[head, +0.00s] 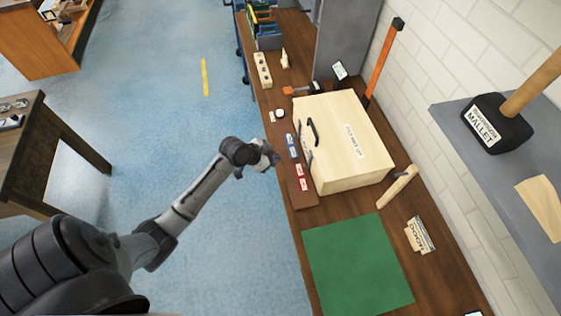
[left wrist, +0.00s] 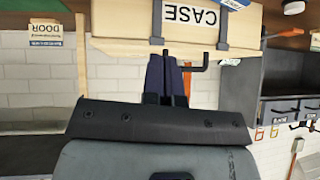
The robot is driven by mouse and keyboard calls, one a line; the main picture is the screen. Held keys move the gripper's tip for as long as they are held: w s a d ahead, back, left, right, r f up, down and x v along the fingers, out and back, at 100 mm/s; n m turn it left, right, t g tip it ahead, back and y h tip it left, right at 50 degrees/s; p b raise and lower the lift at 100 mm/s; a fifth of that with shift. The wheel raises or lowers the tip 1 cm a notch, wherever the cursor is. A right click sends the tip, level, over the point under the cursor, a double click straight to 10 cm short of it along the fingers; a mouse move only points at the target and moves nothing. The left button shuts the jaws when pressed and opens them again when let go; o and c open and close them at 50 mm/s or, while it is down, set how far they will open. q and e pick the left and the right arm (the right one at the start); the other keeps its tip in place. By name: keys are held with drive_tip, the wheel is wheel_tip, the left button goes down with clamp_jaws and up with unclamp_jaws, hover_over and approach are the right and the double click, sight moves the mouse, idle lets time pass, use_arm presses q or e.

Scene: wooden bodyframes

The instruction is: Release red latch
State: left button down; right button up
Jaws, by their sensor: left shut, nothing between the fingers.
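The pale wooden case (head: 335,112) lies shut on the brown bench, with a dark handle (head: 313,132) on its near side. Two red tags (head: 301,177) and two blue tags (head: 292,146) lie along that side. I cannot make out a red latch itself. My left gripper (head: 273,157) is shut and empty, just off the bench edge beside the tags. In the left wrist view, the case (left wrist: 125,20) appears upside down, with dark metal fittings on its front. The shut left fingers (left wrist: 166,75) point towards it, apart from it as far as I can tell. My right gripper is not in view.
A green mat (head: 357,262) and a wooden-handled tool (head: 398,185) lie near the case. A mallet (head: 498,122) rests on the grey shelf at right. A block with holes (head: 262,70) stands farther along the bench.

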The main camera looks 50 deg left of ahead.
use_arm(q)
drive_tip(key=shift+w+r+m, duration=0.1)
drive_tip(key=shift+w+m, duration=0.05)
drive_tip(key=shift+m, duration=0.55)
hover_over(301, 177)
drive_tip(key=a, duration=0.5)
wheel_tip(301, 177, down, 9)
drive_tip(key=shift+f+b, duration=0.15)
drive_tip(key=shift+b, duration=0.15)
drive_tip(key=shift+w+a+f, duration=0.15)
drive_tip(key=shift+f, duration=0.6)
